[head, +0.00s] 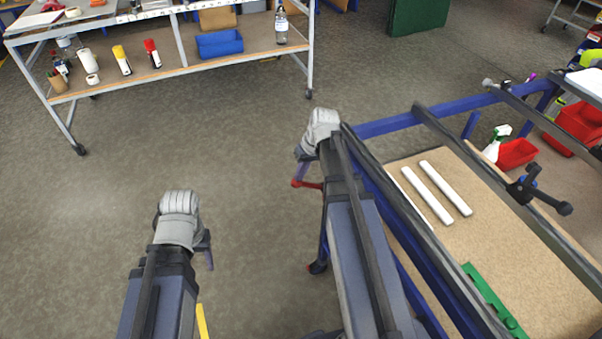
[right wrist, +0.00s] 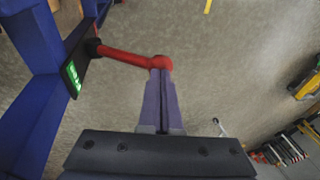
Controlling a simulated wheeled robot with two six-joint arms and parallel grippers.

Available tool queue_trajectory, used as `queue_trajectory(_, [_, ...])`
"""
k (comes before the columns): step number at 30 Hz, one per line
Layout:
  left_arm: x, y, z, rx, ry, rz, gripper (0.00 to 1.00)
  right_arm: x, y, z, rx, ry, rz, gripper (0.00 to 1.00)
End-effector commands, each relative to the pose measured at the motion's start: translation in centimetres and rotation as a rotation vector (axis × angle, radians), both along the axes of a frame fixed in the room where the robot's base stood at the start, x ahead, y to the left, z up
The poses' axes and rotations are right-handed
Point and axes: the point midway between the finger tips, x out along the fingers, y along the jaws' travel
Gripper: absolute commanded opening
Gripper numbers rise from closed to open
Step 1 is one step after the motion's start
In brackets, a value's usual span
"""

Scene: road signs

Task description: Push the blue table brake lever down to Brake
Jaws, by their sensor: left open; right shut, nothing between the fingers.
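The brake lever is a red bar with a round red end. In the right wrist view the lever (right wrist: 128,56) runs from a dark hub on a black plate (right wrist: 75,68) with green lettering, fixed to the blue table frame (right wrist: 38,90). In the head view the lever (head: 310,185) sticks out left from the blue table's near left leg. My right gripper (right wrist: 163,76) is shut and empty, its fingertips right at the lever's round end; contact is hard to tell. It also shows in the head view (head: 299,172). My left gripper (head: 210,258) hangs open over bare floor.
The blue table's lower board (head: 530,270) carries white bars (head: 446,188) and a green strip (head: 492,300). A clamp (head: 538,193) sits on the frame's right side. A grey shelf cart (head: 180,62) stands at the back left. The floor between is clear.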

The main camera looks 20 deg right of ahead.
Motion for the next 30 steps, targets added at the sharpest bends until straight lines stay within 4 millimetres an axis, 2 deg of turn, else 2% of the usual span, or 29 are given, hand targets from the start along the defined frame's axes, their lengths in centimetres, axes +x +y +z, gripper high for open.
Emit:
queue_trajectory(8, [0.0, 0.0, -1.1, 0.0, 0.0, 0.0, 0.57, 0.0, 1.6, -1.5, -0.123, 0.008, 0.005, 0.0])
queue_trajectory(14, [0.0, 0.0, -3.3, 0.0, 0.0, 0.0, 0.57, 0.1, 3.3, -3.9, -0.298, 0.017, 0.008, 0.0])
queue_trajectory(20, [0.0, 0.0, -6.7, 0.0, 0.0, -0.001, 0.57, 0.3, 4.7, -6.5, -0.487, 0.026, 0.007, 0.0])
queue_trajectory(30, [0.0, 0.0, -14.0, 0.0, 0.0, -0.001, 0.57, 0.4, 5.9, -11.2, -0.801, 0.044, 0.003, 0.0])
